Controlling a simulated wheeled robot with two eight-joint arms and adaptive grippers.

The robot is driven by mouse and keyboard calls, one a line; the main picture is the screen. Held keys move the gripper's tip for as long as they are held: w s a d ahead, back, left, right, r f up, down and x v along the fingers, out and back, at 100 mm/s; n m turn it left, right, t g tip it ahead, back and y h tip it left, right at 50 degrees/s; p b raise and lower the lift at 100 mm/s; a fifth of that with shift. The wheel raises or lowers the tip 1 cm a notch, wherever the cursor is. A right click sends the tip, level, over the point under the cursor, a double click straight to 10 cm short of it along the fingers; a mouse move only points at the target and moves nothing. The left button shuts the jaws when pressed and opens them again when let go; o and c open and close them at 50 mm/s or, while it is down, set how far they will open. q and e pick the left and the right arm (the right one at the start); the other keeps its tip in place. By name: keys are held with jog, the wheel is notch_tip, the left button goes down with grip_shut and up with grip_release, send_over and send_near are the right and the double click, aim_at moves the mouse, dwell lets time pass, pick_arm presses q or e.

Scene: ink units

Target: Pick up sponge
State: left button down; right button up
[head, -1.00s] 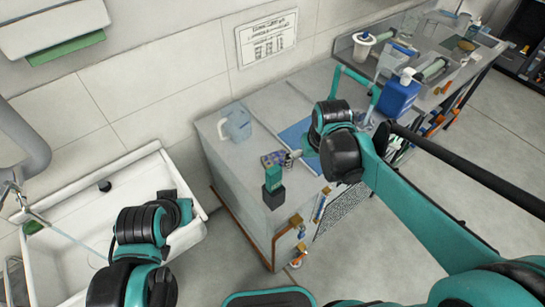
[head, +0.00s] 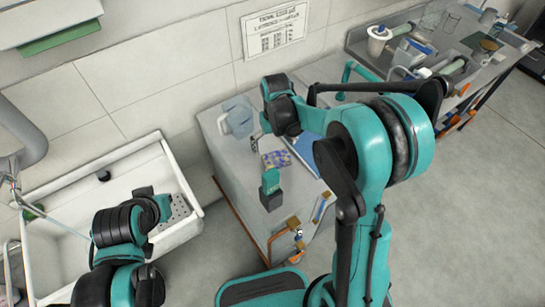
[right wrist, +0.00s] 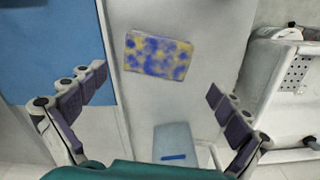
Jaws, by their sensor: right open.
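The sponge, a flat block with blue and yellow patches, lies on the grey counter (head: 230,160). In the right wrist view the sponge (right wrist: 158,55) lies beyond and between the fingertips of my right gripper (right wrist: 157,83), which is spread open and empty. The fingers do not touch the sponge. My left arm is over the white sink at the lower left. Its gripper (head: 155,198) is partly hidden, so its jaws are unclear.
A blue mat (head: 306,150) lies right of the sponge. A pale blue container (head: 237,118) stands near the wall. The sink (head: 190,232) is at left. Labware crowds the far right bench.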

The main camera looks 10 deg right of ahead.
aim_at(277, 157)
jog(key=shift+s+f, duration=0.1)
jog(key=shift+f, duration=0.5)
jog(key=f, duration=0.1)
jog(key=f+b, duration=0.1)
jog(key=f, duration=0.1)
jog(key=f+b, duration=0.1)
jog(key=f, duration=0.1)
jog(key=shift+d+f, duration=0.15)
jog(key=shift+d, duration=0.1)
jog(key=shift+s, duration=0.1)
jog(key=c, duration=0.8)
